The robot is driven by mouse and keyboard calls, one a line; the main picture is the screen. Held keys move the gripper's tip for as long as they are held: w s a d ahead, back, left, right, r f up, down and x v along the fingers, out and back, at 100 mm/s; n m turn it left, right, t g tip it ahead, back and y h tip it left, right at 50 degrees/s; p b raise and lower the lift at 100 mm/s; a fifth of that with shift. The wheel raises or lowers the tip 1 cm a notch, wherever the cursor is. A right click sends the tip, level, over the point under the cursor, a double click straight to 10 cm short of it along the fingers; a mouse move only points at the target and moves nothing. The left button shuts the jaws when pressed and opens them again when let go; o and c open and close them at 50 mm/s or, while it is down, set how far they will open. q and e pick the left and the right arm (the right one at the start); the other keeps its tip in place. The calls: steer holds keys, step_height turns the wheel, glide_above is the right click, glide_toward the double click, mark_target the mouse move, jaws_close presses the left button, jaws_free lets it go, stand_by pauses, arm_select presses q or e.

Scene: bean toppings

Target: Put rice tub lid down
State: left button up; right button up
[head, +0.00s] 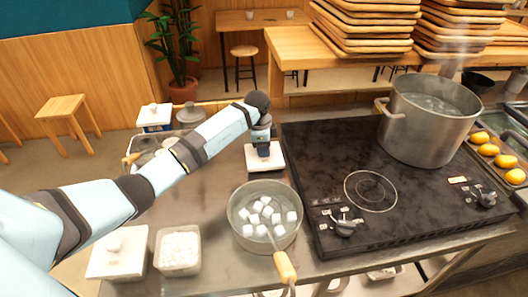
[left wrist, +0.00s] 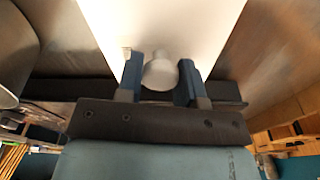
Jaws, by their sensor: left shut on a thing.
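My left gripper (head: 263,143) reaches over the far part of the steel counter. It is shut on the knob of a square white lid (head: 265,158). In the left wrist view the left gripper (left wrist: 160,75) has its blue fingers on either side of the round knob, and the white lid (left wrist: 160,25) spreads beyond them. The lid looks level and is at or just above the counter; I cannot tell whether it touches. An uncovered tub of white grains (head: 179,250), probably the rice tub, stands at the near left. My right gripper is not in view.
A pot of white cubes (head: 264,216) with a wooden-handled ladle stands near the lid. The black cooktop (head: 330,150) is right of the lid, with a large steaming pot (head: 428,118) on it. Another white knobbed lid (head: 118,254) is at near left. Containers stand behind my left arm.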

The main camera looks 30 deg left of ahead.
arm_select(q)
steer(key=shift+f, duration=1.05)
steer(key=shift+f, duration=0.15)
steer(key=o, duration=0.9)
steer(key=r, duration=0.7)
steer(key=a+r, duration=0.1)
steer(key=r, duration=0.3)
steer(key=shift+s+a+r, duration=0.1)
steer(key=shift+s+r, duration=0.05)
steer(key=shift+s, duration=0.1)
steer(key=shift+r, duration=0.5)
